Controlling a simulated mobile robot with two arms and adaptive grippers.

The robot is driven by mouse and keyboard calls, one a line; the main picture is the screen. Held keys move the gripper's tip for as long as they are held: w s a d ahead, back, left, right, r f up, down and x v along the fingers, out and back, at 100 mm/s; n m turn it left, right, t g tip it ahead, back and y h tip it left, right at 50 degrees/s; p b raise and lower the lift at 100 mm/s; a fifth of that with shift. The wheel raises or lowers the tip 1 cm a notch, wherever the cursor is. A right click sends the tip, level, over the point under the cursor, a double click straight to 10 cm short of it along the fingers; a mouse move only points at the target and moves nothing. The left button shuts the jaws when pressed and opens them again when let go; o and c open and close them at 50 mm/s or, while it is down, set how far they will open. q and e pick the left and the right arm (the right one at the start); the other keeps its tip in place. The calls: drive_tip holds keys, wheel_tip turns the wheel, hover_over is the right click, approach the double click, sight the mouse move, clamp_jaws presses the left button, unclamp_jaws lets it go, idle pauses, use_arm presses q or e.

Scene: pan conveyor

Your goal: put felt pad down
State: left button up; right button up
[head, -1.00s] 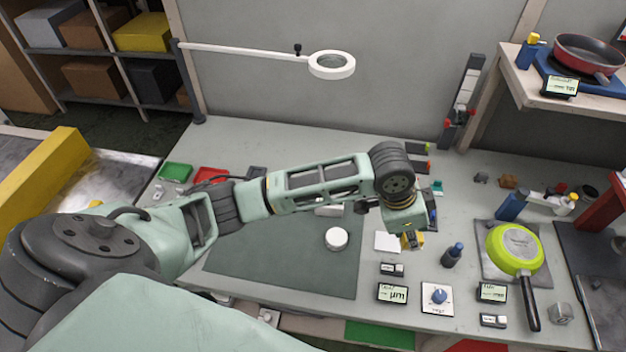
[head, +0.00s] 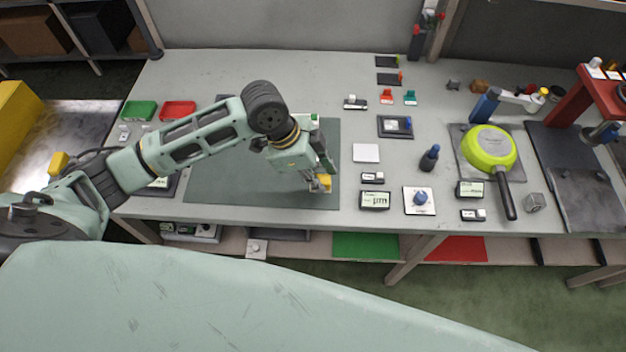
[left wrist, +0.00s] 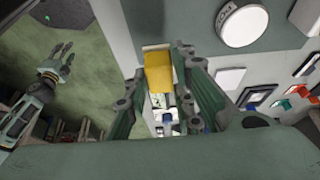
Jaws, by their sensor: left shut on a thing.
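My left gripper (head: 318,182) is shut on a small yellow block, which I take as the felt pad (head: 324,181). In the left wrist view the pad (left wrist: 158,72) sits between the two fingers, with a pale layer at its far end. In the head view it appears over the front right corner of the dark green mat (head: 230,185). I cannot tell whether it touches the surface. A small arm and gripper (left wrist: 58,55), likely my right, shows at the left of the left wrist view, too small to read its jaws.
A white square (head: 366,153) and labelled boxes (head: 374,200) lie right of the mat. A dark blue bottle (head: 429,160) and lime pan (head: 489,148) stand farther right. Red (head: 177,110) and green (head: 138,111) trays lie back left. A white round puck (left wrist: 243,22) shows in the left wrist view.

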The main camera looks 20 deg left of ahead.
use_arm(q)
drive_tip(key=shift+w+a+f, duration=0.15)
drive_tip(key=shift+a+f, duration=0.25)
drive_tip(key=shift+a, duration=0.05)
wheel_tip(320, 180, down, 3)
drive_tip(key=shift+f+p, duration=0.15)
drive_tip(key=shift+p, duration=0.4)
drive_tip(key=shift+f, duration=0.25)
drive_tip(key=shift+f, duration=0.15)
drive_tip(key=o, duration=1)
